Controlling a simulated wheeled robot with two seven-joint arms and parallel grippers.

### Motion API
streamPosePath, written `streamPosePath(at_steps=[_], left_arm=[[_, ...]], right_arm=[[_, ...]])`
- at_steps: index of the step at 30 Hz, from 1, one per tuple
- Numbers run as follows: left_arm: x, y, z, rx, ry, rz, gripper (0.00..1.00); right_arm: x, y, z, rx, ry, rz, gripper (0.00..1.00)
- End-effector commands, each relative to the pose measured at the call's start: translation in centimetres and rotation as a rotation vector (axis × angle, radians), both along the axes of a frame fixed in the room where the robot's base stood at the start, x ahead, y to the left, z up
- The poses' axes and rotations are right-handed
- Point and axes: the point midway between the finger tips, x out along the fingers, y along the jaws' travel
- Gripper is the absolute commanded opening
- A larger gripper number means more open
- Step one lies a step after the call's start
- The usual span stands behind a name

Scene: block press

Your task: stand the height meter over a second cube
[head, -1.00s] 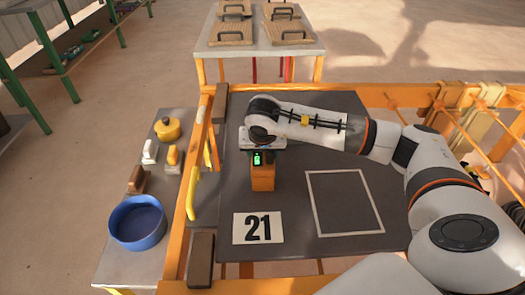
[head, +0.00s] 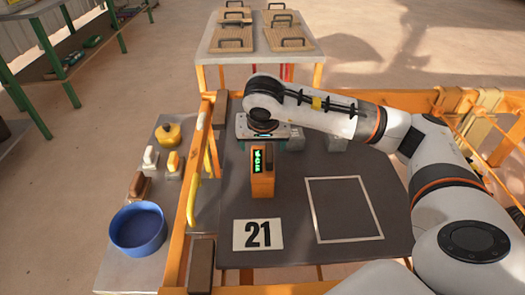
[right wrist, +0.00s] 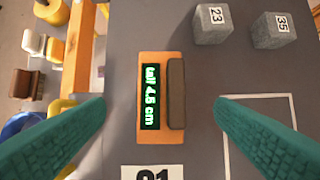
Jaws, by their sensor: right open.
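The height meter (head: 263,182) is an orange block with a green-lit display. It stands upright on the dark table top, behind the card marked 21 (head: 258,234). In the right wrist view the meter (right wrist: 176,127) reads "tall 4.5 cm"; whether a cube is under it is hidden. My right gripper (right wrist: 160,105) is open, its teal fingers on either side of the meter in that view and apart from it. Two grey cubes, marked 23 (right wrist: 213,25) and 35 (right wrist: 275,31), sit beyond the meter to the right. My left gripper is not in view.
A white outlined square (head: 344,209) on the table is empty. An orange rail with a yellow handle (head: 192,190) borders the left. Beyond it a side table holds a blue bowl (head: 138,228) and a yellow pot (head: 167,134). Another table with wooden boards (head: 233,38) stands behind.

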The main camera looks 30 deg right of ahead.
Motion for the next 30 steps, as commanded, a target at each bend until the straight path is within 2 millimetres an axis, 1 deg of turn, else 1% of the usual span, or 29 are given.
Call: streamPosePath(at_steps=[1, 3, 7, 13, 21, 25, 26, 28, 29, 30], left_arm=[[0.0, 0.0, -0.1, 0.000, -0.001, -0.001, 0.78], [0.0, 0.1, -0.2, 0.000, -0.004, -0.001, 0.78], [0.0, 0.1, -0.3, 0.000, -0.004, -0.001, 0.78], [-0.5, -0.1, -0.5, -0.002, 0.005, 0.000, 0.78], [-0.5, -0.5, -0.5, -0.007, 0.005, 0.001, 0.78], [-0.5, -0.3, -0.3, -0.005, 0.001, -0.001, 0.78], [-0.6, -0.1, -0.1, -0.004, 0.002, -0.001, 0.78], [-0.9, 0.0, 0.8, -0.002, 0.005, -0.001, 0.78], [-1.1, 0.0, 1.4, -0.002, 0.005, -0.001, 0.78], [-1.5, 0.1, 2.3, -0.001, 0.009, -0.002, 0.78]], right_arm=[[-0.2, 0.2, 0.9, -0.001, -0.004, 0.002, 0.78], [-0.5, 0.4, 1.7, 0.000, -0.002, -0.001, 0.78], [-0.9, 0.6, 2.6, -0.001, -0.001, 0.000, 0.78], [-1.0, 0.6, 2.8, 0.000, 0.001, 0.000, 0.78], [-1.0, 0.6, 2.7, 0.000, 0.001, 0.000, 0.78], [-1.0, 0.6, 2.9, -0.001, 0.001, 0.000, 0.78], [-1.0, 0.6, 3.1, -0.001, 0.001, 0.000, 0.78], [-1.0, 0.6, 4.2, 0.000, 0.000, 0.000, 0.78], [-1.0, 0.6, 5.0, 0.000, 0.000, -0.001, 0.78], [-1.0, 0.6, 6.2, 0.000, 0.000, -0.001, 0.78]])
